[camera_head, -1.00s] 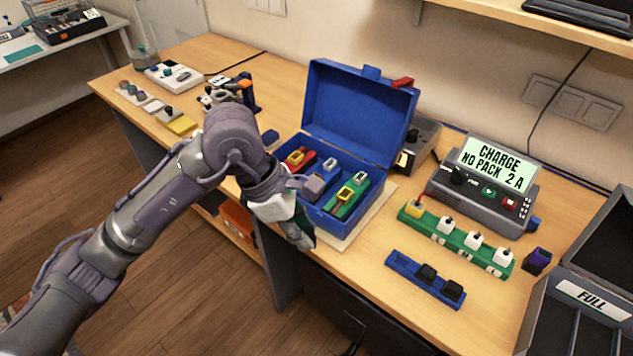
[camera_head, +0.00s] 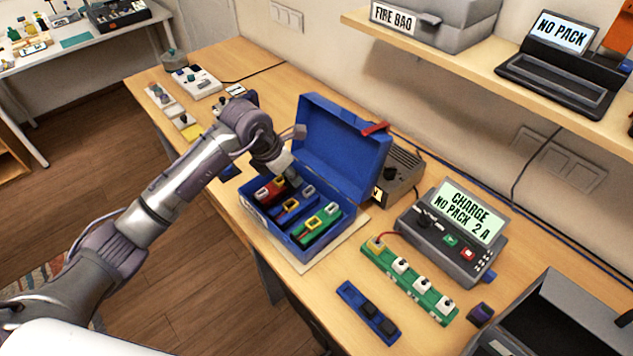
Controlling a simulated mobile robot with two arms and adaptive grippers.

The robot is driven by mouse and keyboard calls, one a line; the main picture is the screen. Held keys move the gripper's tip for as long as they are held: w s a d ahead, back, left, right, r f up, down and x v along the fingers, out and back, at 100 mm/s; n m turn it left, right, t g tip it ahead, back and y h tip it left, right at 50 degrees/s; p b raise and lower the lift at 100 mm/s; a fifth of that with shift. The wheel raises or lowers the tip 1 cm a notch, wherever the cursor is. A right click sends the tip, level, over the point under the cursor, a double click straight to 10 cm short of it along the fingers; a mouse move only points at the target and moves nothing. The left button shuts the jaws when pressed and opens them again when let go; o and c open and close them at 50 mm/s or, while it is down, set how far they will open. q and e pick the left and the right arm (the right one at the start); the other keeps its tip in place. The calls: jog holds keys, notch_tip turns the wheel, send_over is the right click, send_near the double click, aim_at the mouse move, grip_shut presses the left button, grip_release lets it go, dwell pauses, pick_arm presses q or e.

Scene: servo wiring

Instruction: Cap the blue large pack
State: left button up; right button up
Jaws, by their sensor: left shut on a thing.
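The open blue box (camera_head: 330,232) stands on the bench, holding a red pack (camera_head: 268,191), a blue pack (camera_head: 290,210) and a green pack (camera_head: 318,226). I take the blue pack, in the middle, as the task's pack; its leads are partly hidden. My left gripper (camera_head: 292,178) reaches over the box's back left part, near the red and blue packs. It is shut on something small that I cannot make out. A blue strip (camera_head: 350,292) bears two black caps (camera_head: 374,318), with its left end bare. My right gripper is not in view.
A charger (camera_head: 415,225) reading "NO PACK" stands right of the box. A green strip (camera_head: 408,283) with white connectors lies before it. A dark open bin (camera_head: 555,320) is at the lower right. The raised blue lid (camera_head: 340,150) stands behind my gripper.

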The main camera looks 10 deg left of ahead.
aim_at(295, 206)
pick_arm(q)
jog(key=shift+w+a, duration=0.25)
jog(key=shift+a, duration=0.15)
jog(key=shift+a+f+b, duration=0.2)
jog(key=shift+f+b, duration=0.05)
jog(key=shift+b, duration=0.2)
jog(key=shift+f+b, duration=0.6)
jog(key=shift+f, duration=0.1)
notch_tip(295, 206, down, 4)
jog(key=b, duration=0.3)
jog(key=shift+r, duration=0.15)
jog(key=shift+a, duration=0.1)
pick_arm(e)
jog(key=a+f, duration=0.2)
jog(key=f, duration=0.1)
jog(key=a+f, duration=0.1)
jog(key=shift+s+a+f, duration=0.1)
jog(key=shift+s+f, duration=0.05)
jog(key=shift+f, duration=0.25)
pick_arm(q)
jog(key=shift+b, duration=0.35)
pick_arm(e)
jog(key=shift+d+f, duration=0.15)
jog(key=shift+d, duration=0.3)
